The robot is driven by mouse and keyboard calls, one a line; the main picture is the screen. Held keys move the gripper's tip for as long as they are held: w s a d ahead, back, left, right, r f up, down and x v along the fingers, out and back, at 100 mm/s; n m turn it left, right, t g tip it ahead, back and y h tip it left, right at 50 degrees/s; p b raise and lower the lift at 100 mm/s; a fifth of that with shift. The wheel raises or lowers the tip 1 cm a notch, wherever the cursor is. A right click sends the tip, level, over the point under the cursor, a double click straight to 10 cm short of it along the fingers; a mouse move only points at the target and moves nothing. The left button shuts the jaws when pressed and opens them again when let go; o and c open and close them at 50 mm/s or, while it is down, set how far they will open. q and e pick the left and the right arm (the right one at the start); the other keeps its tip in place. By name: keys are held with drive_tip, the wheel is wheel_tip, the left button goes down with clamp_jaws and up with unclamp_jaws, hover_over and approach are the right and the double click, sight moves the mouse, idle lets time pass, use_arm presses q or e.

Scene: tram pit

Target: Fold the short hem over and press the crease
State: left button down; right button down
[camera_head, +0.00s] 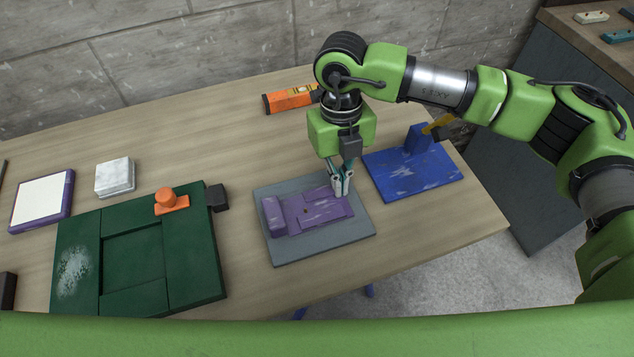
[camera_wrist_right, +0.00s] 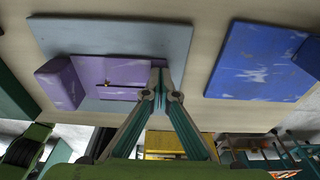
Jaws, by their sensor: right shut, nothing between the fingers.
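A flat purple piece (camera_head: 318,212) with pale scuffs lies on a grey board (camera_head: 345,236) near the table's front. A thicker purple bar (camera_head: 273,216) stands at its left end. My right gripper (camera_head: 343,188) points down, shut and empty, at the right edge of the purple piece. In the right wrist view the closed fingertips (camera_wrist_right: 160,88) overlap the right end of the purple piece (camera_wrist_right: 115,72). I cannot tell whether they touch it. I cannot make out which part is the hem, or a crease. My left gripper is out of view.
A blue plate with an upright block (camera_head: 410,180) lies right of the board. A dark green frame (camera_head: 195,262) with an orange knob (camera_head: 167,198) lies left. An orange tool (camera_head: 288,99) lies behind. Bare table shows between frame and board.

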idle(0.5)
drive_tip(key=shift+w+a+r+p, duration=0.15)
drive_tip(key=shift+r+p, duration=0.35)
drive_tip(key=shift+r, duration=0.65)
drive_tip(key=shift+w+d+r+p, duration=0.15)
drive_tip(key=shift+r+p, duration=0.35)
drive_tip(key=shift+r, duration=0.65)
drive_tip(key=shift+w+a+r+p, duration=0.15)
drive_tip(key=shift+r+p, duration=0.35)
drive_tip(key=shift+r, duration=0.65)
